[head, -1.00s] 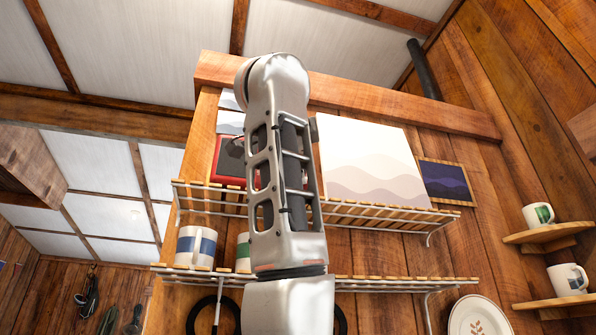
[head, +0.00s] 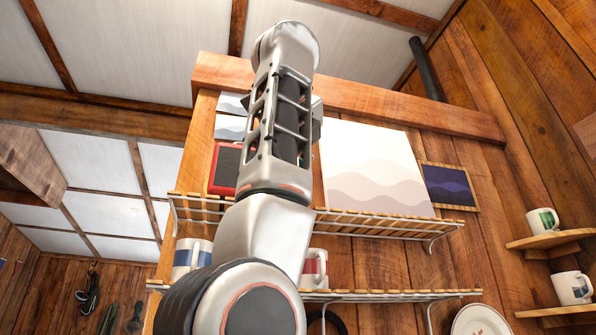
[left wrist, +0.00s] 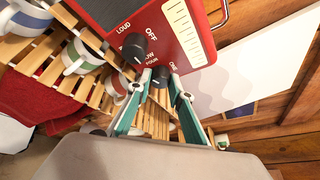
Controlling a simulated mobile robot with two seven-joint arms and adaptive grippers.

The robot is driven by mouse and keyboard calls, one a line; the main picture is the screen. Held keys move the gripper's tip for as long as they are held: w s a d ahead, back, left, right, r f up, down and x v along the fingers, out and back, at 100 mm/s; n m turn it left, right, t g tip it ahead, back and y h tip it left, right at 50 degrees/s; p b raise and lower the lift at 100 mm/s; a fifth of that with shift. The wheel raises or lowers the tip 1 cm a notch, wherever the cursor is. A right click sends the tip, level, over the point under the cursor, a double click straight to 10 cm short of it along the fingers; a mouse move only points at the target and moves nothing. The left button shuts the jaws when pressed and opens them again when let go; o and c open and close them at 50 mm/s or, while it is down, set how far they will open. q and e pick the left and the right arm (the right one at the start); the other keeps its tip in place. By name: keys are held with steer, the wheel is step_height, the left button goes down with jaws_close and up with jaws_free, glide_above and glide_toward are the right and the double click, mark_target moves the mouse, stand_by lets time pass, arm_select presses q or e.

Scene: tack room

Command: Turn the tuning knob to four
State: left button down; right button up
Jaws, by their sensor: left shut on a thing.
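A red radio (head: 224,168) stands on the upper shelf in the head view, partly hidden by my arm. In the left wrist view the radio (left wrist: 206,50) shows its dial scale and two dark knobs. The tuning knob (left wrist: 160,76) has ONE and FOUR printed near it. The other knob (left wrist: 135,48) is beside LOUD, OFF and LOW. My left gripper (left wrist: 159,82) has its two teal-edged fingers on either side of the tuning knob and is shut on it. Which number the knob points at is too small to tell. My right gripper is in neither view.
Slatted shelves carry mugs (head: 192,258) below the radio. A pale picture (head: 372,168) stands right of it on the upper shelf (head: 390,222). More mugs (head: 571,288) are on small corner shelves at the right.

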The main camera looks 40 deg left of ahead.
arm_select(q)
steer(key=shift+r+m+g, duration=0.1)
steer(key=shift+m+g, duration=0.5)
steer(key=shift+m, duration=0.2)
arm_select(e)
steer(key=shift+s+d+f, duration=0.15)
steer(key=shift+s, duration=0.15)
arm_select(q)
steer(key=shift+y, duration=0.3)
steer(key=c, duration=1.8)
jaws_free()
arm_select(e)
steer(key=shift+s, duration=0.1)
